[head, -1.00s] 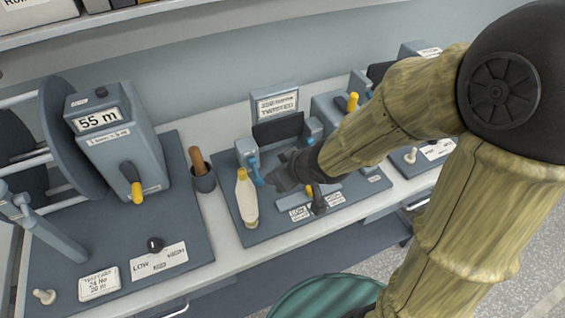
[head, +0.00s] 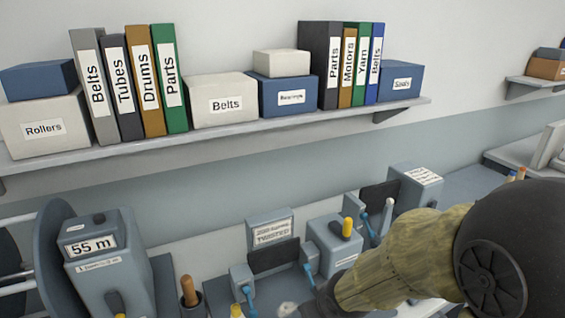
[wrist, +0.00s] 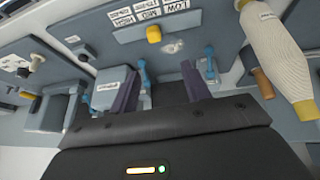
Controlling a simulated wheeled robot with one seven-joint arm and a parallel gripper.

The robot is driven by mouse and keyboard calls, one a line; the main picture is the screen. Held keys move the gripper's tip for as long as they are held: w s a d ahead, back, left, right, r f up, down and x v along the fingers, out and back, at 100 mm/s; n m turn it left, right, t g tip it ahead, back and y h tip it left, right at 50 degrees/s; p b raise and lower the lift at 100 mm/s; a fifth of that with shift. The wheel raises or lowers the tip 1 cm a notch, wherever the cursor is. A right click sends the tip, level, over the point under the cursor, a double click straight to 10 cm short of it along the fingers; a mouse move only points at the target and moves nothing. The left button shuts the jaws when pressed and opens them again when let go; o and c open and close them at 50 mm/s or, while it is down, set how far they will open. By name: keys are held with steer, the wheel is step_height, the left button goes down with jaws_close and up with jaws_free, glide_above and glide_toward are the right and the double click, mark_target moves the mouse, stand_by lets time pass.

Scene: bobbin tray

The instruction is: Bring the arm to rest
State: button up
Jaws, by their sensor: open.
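My arm (head: 410,255) reaches in from the lower right of the head view, over the bench, toward the small station with the "TWISTED" sign (head: 272,232). Its hand end is at the bottom edge there, and the fingers are mostly cut off. In the wrist view my gripper (wrist: 160,90) has two dark fingers apart with nothing held between them. Blue levers of the station show near the fingers. A cream cone-shaped bobbin (wrist: 278,50) is at the upper right of the wrist view, clear of the fingers.
A grey box reading "55 m" (head: 92,245) stands at left. A cup with a wooden handle (head: 188,292) is beside it. Another station (head: 415,185) stands behind the arm. A wall shelf (head: 220,133) with binders and boxes runs above the bench.

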steer(key=s+d+m+g+h, duration=0.1)
steer(key=s+d+m+g, duration=0.1)
steer(key=s+d+m, duration=0.2)
steer(key=s+d, duration=0.1)
steer(key=d, duration=0.2)
steer(key=shift+r+m+g, duration=0.15)
steer(key=shift+m+g, duration=0.15)
